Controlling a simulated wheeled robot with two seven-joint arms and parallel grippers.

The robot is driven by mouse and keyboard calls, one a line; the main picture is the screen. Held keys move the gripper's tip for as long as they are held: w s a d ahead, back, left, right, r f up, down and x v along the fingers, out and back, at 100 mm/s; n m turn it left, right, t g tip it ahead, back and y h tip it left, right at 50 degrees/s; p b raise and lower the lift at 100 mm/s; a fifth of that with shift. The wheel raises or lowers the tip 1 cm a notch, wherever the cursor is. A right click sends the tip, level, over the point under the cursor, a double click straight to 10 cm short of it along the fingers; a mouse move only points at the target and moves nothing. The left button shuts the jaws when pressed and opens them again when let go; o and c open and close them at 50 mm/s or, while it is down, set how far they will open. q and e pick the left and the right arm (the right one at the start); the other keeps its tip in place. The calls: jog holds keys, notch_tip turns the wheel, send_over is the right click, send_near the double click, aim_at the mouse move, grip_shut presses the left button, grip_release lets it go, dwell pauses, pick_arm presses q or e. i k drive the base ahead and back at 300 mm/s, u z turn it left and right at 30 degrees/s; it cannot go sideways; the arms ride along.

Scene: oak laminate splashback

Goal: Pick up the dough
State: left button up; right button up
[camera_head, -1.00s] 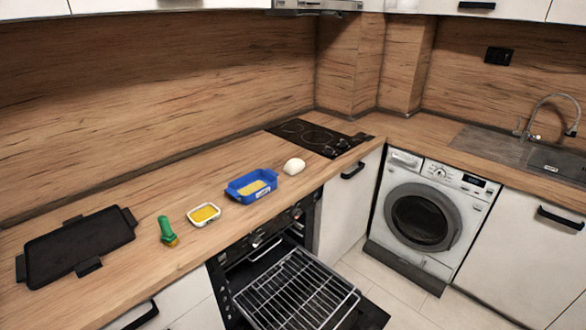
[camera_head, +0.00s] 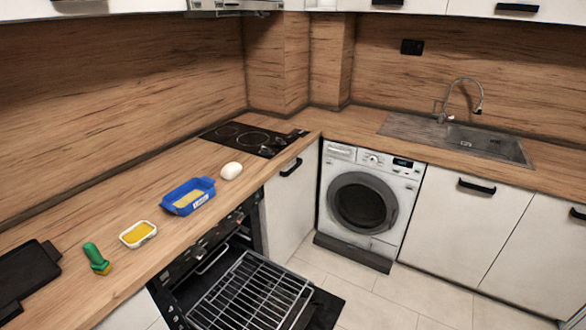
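The dough (camera_head: 231,171) is a small white rounded lump on the wooden counter. It lies between the blue baking dish and the black cooktop, near the counter's front edge. Nothing touches it. Neither of my grippers shows in the head view.
A blue dish (camera_head: 166,203) with yellow contents, a small white tray (camera_head: 122,238) of yellow filling and a green-handled brush (camera_head: 92,254) line the counter. A black tray (camera_head: 25,272) lies far left. The oven stands open below, its rack (camera_head: 250,294) sticking out. The cooktop (camera_head: 240,137) is bare.

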aim_at(231, 170)
jog(key=z, duration=1.25)
jog(key=i, duration=3.2)
jog(key=u, duration=2.15)
jog(key=i, duration=0.2)
jog(key=u, duration=0.5)
